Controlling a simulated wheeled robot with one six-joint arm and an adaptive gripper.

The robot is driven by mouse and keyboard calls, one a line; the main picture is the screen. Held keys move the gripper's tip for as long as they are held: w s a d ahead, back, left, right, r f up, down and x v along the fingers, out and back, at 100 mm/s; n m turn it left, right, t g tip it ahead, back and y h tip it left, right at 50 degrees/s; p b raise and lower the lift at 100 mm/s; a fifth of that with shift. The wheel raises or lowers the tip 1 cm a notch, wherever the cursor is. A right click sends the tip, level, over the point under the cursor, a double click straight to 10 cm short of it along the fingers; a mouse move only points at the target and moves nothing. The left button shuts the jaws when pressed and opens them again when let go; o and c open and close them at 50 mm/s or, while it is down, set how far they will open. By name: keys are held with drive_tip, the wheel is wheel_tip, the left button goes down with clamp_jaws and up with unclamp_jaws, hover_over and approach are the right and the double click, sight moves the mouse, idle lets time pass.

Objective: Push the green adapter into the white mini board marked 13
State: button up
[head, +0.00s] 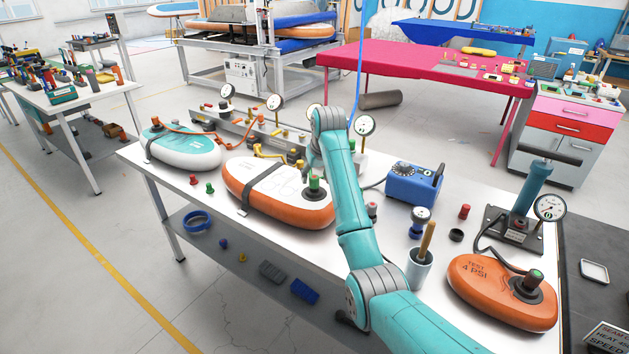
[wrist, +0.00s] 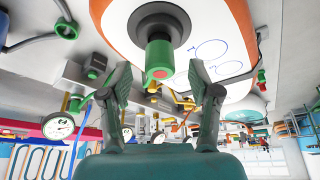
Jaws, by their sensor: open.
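The white mini board with orange sides (head: 262,181) lies on the white table, with a dark strap across it. I cannot read a 13 on it; the wrist view shows blue outlined marks on its white top (wrist: 222,50). A green adapter (head: 314,182) stands upright at the black valve (head: 313,196) near its right end. In the wrist view the green adapter (wrist: 159,55) has a red ring at its end and meets the black valve (wrist: 158,22); how deep it sits I cannot tell. My gripper (wrist: 160,80) is open, its fingers apart on either side of the adapter.
A teal-and-white board (head: 190,153) lies to the left and an orange test board (head: 480,283) to the right. Gauges on a manifold (head: 250,130) stand behind. A blue pump box (head: 413,185) and a grey cup (head: 418,270) stand right of my arm. Small red and green fittings (head: 210,188) lie at front left.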

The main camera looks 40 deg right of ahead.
drive_tip(key=d+v, duration=0.1)
drive_tip(key=v, duration=0.7)
drive_tip(key=shift+s+a+r, duration=0.15)
drive_tip(key=shift+a+r, duration=0.1)
drive_tip(key=shift+a, duration=0.3)
